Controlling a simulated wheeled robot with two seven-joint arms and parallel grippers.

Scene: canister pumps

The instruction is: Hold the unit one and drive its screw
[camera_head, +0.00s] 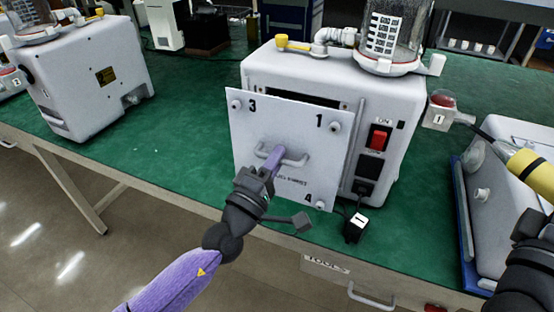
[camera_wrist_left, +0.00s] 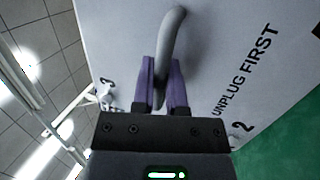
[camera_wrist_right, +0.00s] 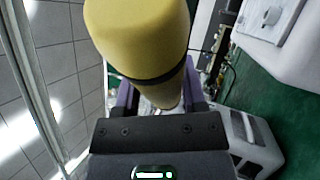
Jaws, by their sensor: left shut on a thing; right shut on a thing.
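Unit one (camera_head: 406,110) is a white pump housing with a clear canister on top and a red switch (camera_head: 378,138). A white square panel (camera_head: 255,125) stands at its front, with a dark opening visible above the panel's top edge. Corner screws show by 3 (camera_head: 237,104), 1 (camera_head: 335,127) and 4 (camera_head: 320,204); the corner by 2 is hidden in the head view. My left gripper (camera_head: 272,160) is shut on the panel's handle (camera_head: 296,160). My right gripper (camera_wrist_right: 160,100) is shut on a yellow screwdriver (camera_head: 531,171), right of the unit, its shaft pointing up-left.
A black plug (camera_head: 355,228) tagged 1 lies on the green table (camera_head: 185,155) before the unit. A red-button box (camera_head: 441,110) tagged 1 is near the screwdriver's shaft. Another white unit stands left (camera_head: 85,75); a white housing in a blue tray (camera_head: 467,240) lies right.

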